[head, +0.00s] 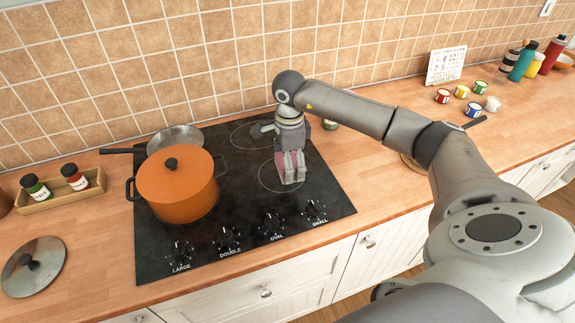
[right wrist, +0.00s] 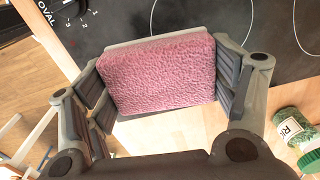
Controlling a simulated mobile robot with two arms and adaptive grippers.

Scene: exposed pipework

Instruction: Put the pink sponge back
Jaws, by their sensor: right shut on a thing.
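The pink sponge (right wrist: 158,75) fills the middle of the right wrist view, with a pale edge showing behind its rough pink face. My right gripper (head: 290,180) is shut on it, with the finger pads against its left and right sides. In the head view only a small pink part of the sponge (head: 280,160) shows beside the fingers. The gripper points down over the right part of the black cooktop (head: 240,239). I cannot tell the exact gap between sponge and cooktop. My left gripper is not in view.
An orange lidded pot (head: 178,190) and a steel pan (head: 176,138) stand on the cooktop's left. A green-lidded jar (right wrist: 293,127) stands on the counter by its right side. Small cups (head: 462,91) and bottles (head: 522,63) stand far right. Counter between is mostly clear.

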